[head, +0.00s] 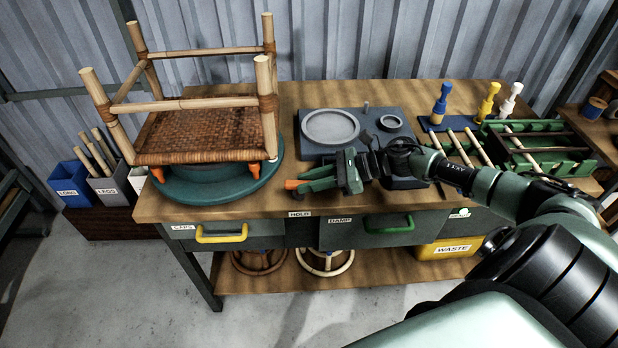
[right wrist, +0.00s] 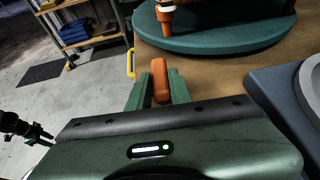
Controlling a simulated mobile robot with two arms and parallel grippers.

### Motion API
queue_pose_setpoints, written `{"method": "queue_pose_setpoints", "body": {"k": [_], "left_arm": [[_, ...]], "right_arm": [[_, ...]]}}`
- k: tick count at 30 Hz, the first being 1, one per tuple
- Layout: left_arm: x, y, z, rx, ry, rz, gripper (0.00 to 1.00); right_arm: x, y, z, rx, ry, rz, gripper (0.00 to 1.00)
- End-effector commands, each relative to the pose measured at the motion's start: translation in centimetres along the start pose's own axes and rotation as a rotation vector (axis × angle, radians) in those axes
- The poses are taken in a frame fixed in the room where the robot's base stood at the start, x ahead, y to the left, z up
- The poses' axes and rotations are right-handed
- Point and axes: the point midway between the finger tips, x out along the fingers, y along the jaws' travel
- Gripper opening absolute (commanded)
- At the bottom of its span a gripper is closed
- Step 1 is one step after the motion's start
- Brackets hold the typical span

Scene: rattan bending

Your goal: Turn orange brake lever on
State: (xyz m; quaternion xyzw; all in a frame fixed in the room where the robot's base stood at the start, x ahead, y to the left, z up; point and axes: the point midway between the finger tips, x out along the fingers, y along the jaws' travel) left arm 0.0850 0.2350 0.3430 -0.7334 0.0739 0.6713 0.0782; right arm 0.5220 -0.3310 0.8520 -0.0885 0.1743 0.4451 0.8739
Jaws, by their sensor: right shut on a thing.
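The orange brake lever (head: 291,184) sits at the bench's front edge, beside the teal round turntable (head: 222,190). My right gripper (head: 306,181) reaches it from the right and is shut on it. In the right wrist view the orange lever (right wrist: 160,80) stands between the two green fingers, with the turntable (right wrist: 225,38) just beyond. The fingers hide part of the lever and its mount. A dark pronged shape (right wrist: 28,130) at the left of the right wrist view looks like my left gripper; its jaws are too small to read. My left gripper is absent from the head view.
A dark plate with a round dish (head: 330,127) lies behind my right gripper. Colored bottles (head: 440,103) and a green rack (head: 545,160) are to the right. Drawers with yellow (head: 221,236) and green (head: 388,225) handles are below.

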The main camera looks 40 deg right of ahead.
Motion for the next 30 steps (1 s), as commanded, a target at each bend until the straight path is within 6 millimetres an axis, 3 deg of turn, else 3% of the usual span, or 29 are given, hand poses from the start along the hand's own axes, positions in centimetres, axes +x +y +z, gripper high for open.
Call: {"method": "queue_pose_setpoints", "body": {"k": [30], "left_arm": [[-15.3, -0.3, -1.6, 0.000, 0.004, -0.001, 0.36]], "right_arm": [[0.9, 2.2, 1.2, 0.358, -0.005, -0.844, 0.00]]}}
